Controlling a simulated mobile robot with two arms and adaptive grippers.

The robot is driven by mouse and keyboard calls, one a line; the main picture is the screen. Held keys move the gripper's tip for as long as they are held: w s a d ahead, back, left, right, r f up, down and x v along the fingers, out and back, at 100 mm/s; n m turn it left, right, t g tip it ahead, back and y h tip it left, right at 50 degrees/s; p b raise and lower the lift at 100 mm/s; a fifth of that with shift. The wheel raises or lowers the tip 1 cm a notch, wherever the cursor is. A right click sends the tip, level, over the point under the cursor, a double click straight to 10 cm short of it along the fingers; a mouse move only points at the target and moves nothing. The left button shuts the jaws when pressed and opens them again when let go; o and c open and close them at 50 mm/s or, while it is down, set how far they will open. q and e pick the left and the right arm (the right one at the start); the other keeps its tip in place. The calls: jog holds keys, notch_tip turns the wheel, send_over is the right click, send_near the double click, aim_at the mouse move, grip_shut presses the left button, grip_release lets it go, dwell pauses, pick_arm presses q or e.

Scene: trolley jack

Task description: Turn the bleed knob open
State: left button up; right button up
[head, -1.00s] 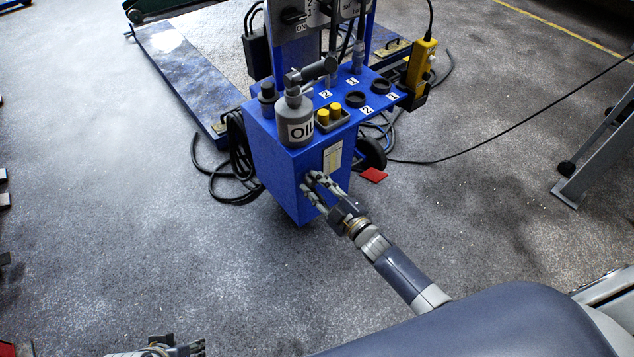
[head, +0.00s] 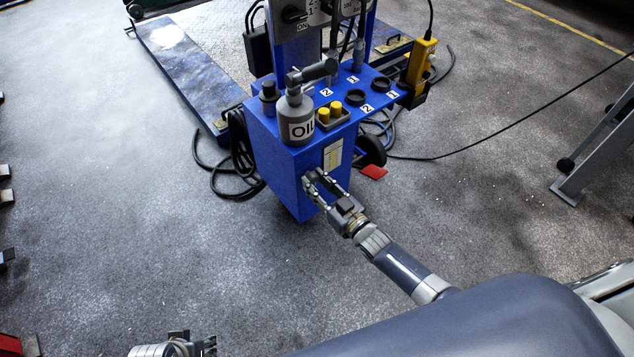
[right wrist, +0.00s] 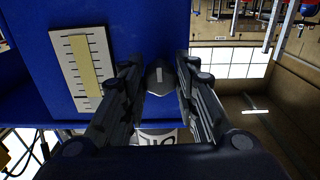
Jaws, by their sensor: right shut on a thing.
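The blue trolley jack unit (head: 285,180) stands on the floor. My right gripper (head: 314,178) is at its front face, below and left of a pale scale plate (head: 333,155). In the right wrist view, a small dark grey knob with a pale line (right wrist: 159,77) lies between the fingers of my right gripper (right wrist: 160,80), which is shut on it. The fingers hide the knob in the head view. My left gripper (head: 195,346) shows only partly at the bottom edge, apart from the unit; its fingers are unclear.
A grey OIL bottle (head: 296,118) and a tray with yellow caps (head: 334,112) stand on the unit's top. Black hoses (head: 240,165) lie on its left. A grey stand (head: 600,160) is at the right. The floor in front is clear.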

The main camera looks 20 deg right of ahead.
jog(key=shift+m, duration=0.3)
jog(key=o, duration=1.1)
jog(key=shift+c, duration=0.2)
jog(key=v, duration=1.2)
